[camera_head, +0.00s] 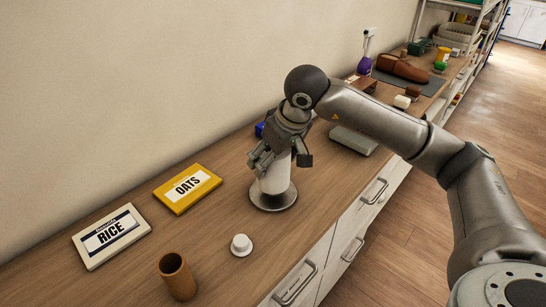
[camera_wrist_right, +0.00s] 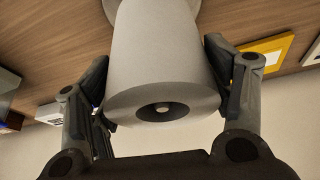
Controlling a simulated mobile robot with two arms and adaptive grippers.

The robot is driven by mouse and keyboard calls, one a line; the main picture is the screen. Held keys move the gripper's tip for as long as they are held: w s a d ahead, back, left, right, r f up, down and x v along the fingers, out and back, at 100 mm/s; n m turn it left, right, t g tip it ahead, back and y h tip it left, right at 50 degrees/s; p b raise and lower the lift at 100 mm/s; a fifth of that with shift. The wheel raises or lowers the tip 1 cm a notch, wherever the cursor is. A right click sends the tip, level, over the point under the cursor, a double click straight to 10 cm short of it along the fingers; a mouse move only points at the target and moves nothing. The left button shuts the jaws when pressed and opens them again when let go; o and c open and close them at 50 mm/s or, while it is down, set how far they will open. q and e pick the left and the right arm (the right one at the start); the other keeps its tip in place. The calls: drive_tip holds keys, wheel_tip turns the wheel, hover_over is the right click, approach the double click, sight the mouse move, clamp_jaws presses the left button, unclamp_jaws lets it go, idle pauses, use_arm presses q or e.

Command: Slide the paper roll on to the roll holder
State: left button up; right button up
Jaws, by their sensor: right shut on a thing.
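The white paper roll (camera_head: 275,178) stands upright above the round metal base of the roll holder (camera_head: 273,201) on the counter. My right gripper (camera_head: 281,160) is shut around the roll's upper part from above. In the right wrist view the roll (camera_wrist_right: 158,60) is between the two fingers (camera_wrist_right: 165,95). A small pale tip, apparently the holder's post, shows inside the roll's dark hole (camera_wrist_right: 162,109). The roll's lower end is at or very close to the base; I cannot tell whether they touch. My left gripper is not in view.
A grey-green flat object (camera_head: 353,140) lies behind right. Drawers (camera_head: 298,282) run below the counter's front edge.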

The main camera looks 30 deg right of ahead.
drive_tip(key=shift+f+b, duration=1.25)
drive_tip(key=shift+f, duration=0.2)
idle(0.6)
drive_tip(key=shift+f, duration=0.25)
idle(1.0)
drive_tip(key=o, duration=0.5)
drive_tip(key=shift+o, duration=0.2)
